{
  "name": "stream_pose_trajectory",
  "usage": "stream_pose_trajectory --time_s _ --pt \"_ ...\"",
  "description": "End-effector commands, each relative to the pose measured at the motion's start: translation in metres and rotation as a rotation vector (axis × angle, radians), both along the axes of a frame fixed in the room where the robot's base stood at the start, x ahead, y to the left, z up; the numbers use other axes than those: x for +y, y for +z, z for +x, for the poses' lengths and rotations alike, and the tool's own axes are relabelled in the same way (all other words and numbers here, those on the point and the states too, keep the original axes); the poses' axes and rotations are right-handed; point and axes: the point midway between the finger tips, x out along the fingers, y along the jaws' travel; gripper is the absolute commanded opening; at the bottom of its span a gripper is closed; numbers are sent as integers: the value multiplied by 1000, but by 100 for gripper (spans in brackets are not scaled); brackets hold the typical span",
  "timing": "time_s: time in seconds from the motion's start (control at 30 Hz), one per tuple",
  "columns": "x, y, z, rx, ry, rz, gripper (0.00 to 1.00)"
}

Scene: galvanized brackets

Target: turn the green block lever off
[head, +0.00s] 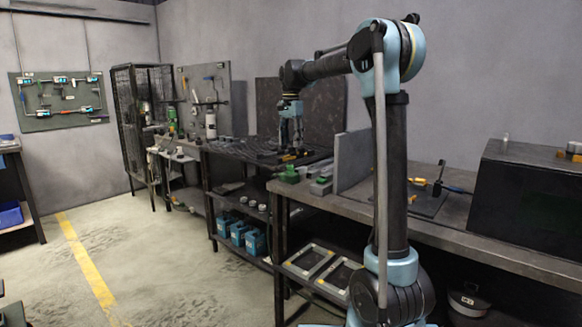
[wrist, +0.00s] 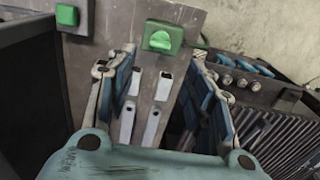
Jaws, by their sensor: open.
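In the wrist view a green block lever (wrist: 162,38) is mounted on a grey metal plate (wrist: 108,38), straight beyond my fingertips. A darker notch or handle shape shows on its face; its on or off position is hard to tell. A second, smaller green block (wrist: 67,15) sits on the plate to the left. My gripper (wrist: 163,58) is open, with one blue-padded finger on each side and nothing between them. The fingers appear apart from the lever.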

Motion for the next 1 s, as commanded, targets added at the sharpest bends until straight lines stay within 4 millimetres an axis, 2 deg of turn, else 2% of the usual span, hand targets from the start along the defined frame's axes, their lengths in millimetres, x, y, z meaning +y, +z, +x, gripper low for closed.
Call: stream_pose_trajectory --time_s 0.3,0.5,0.7,1.0 --pt "0 -57 0 0 0 0 48" --pt "0 -86 0 0 0 0 48" --pt "0 -100 0 0 0 0 48" --pt "0 -103 0 0 1 0 48"
